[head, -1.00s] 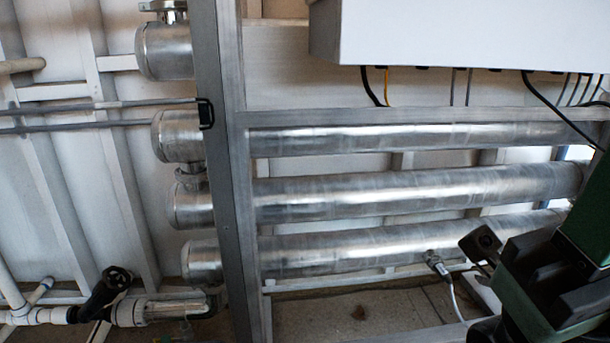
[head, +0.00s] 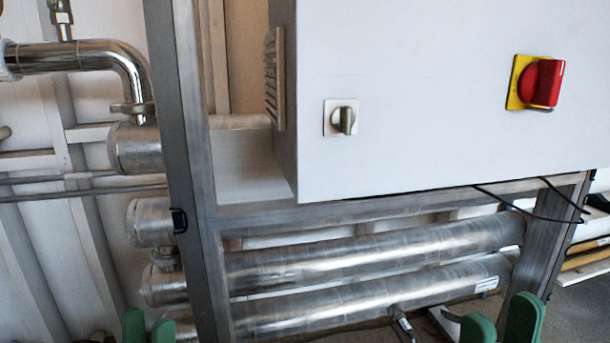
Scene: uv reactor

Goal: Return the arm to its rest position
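Only the green fingertips of my two grippers show, at the bottom edge of the head view. My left gripper (head: 149,328) is at the lower left, in front of the frame post and pipe ends, its two fingertips apart with nothing visible between them. My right gripper (head: 501,324) is at the lower right, in front of the frame's right leg, its fingertips also apart and empty. The rest of both arms is out of view below the picture.
A white control cabinet (head: 420,110) carries a grey rotary switch (head: 343,119) and a red knob on a yellow plate (head: 538,83). Steel reactor tubes (head: 380,250) lie below it in a metal frame (head: 190,150). Black cables hang at the right. Open floor shows at far right.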

